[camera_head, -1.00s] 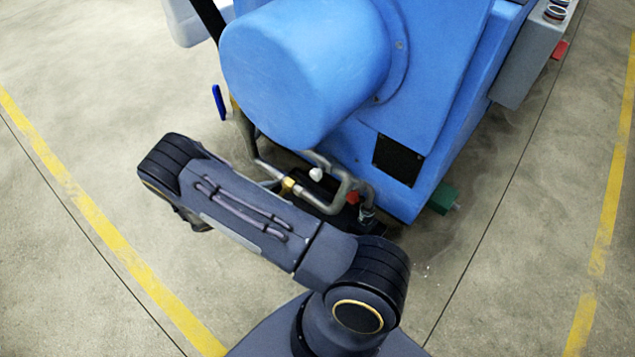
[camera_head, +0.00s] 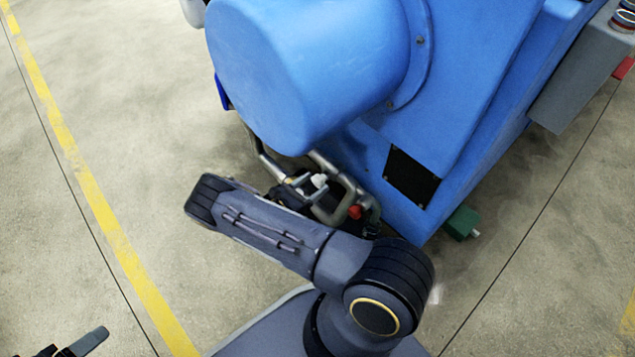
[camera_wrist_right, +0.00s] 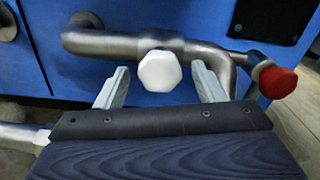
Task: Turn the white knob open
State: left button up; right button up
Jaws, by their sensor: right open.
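The white knob (camera_head: 319,181) sits on the metal pipework low at the front of the blue machine. In the right wrist view the white knob (camera_wrist_right: 159,72) is six-sided and faces the camera. My right gripper (camera_wrist_right: 159,84) is open, with one pale finger to the left of the knob and one to the right. Neither finger appears to touch it. In the head view my right gripper (camera_head: 303,187) is mostly hidden behind my right arm. A part of my left gripper (camera_head: 80,345) shows at the bottom left corner, away from the machine.
A red knob (camera_wrist_right: 278,82) is on the pipe to the right of the white one. The big blue housing (camera_head: 300,70) overhangs the pipes (camera_head: 330,205). A green block (camera_head: 461,222) sticks out at the machine's base. The floor on the left is clear.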

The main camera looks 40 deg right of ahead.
jog(key=shift+d, duration=0.95)
jog(key=c, duration=1)
